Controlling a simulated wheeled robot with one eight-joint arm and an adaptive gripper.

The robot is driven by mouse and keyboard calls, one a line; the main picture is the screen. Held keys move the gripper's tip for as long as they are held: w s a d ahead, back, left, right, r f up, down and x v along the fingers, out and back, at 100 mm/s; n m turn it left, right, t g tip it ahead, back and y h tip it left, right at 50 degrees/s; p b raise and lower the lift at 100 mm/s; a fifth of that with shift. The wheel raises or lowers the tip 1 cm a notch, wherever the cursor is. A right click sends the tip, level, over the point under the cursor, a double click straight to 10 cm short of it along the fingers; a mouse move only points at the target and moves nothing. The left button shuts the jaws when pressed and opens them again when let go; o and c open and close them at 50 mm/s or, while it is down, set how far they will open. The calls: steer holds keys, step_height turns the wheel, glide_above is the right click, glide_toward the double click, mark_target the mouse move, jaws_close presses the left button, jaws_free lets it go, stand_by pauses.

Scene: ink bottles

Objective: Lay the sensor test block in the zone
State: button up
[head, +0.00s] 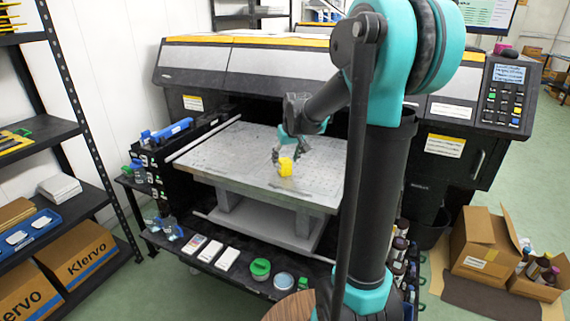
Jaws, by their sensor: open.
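A small yellow block (286,168), which looks like the sensor test block, is at the grey flat bed (225,158) of the large printer, near the bed's front part. My gripper (287,157) is open right at the block, with its fingers around or just beside it. The view is too small to tell whether the fingers touch the block or whether it rests on the bed. I cannot make out a marked zone on the bed; my arm hides the bed's right part.
The printer body (250,62) rises behind the bed. A blue item (172,129) lies on the black side rail. A lower shelf (195,262) in front holds white cards, a green-lidded jar (260,268) and bottles. Racks stand left; open boxes (490,250) sit right. Much of the bed is clear.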

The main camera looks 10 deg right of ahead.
steer(key=v, duration=0.8)
steer(key=shift+s+r, duration=0.15)
steer(key=shift+r, duration=0.2)
steer(key=shift+d, duration=0.1)
